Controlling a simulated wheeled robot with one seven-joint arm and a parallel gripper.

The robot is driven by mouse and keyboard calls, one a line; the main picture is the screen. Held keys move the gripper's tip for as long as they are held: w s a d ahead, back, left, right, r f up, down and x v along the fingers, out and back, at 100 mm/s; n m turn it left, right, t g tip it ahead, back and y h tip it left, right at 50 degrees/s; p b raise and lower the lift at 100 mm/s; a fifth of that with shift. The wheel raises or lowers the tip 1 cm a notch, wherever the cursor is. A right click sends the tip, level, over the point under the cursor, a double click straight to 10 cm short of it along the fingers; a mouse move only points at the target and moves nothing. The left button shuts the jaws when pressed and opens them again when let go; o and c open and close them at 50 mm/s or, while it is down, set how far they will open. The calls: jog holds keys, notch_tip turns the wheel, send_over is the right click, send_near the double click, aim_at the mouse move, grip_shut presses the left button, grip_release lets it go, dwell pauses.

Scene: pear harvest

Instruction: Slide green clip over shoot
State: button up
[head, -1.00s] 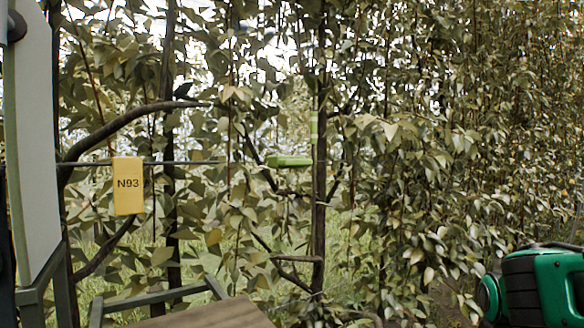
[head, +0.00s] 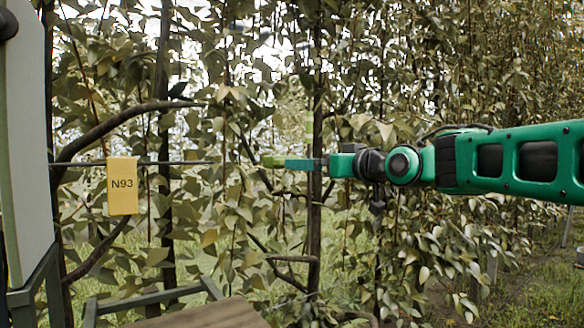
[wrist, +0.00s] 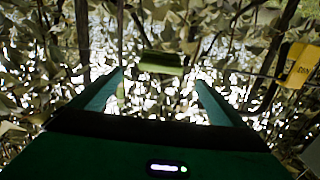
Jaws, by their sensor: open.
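A light green block, which looks like the clip (head: 272,161), sits in front of the foliage at wire height in the head view. My gripper (head: 292,163) is at its right, and the fingers hide the clip's right part. In the wrist view the clip (wrist: 161,63) lies crosswise just past the fingertips, between their lines. My gripper (wrist: 160,80) is open with nothing between its fingers. A second light green piece (head: 309,125) is upright against the dark stem (head: 316,220). I cannot tell which thin stem is the shoot.
A yellow N93 tag (head: 123,186) hangs on a dark wire (head: 185,162) at left and also shows in the wrist view (wrist: 299,65). Branches and dense leaves surround the gripper. A brown board (head: 205,313) is at the bottom.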

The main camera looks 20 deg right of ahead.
jog(key=x, duration=1)
jog(key=shift+w+a, duration=0.1)
jog(key=shift+w, duration=0.25)
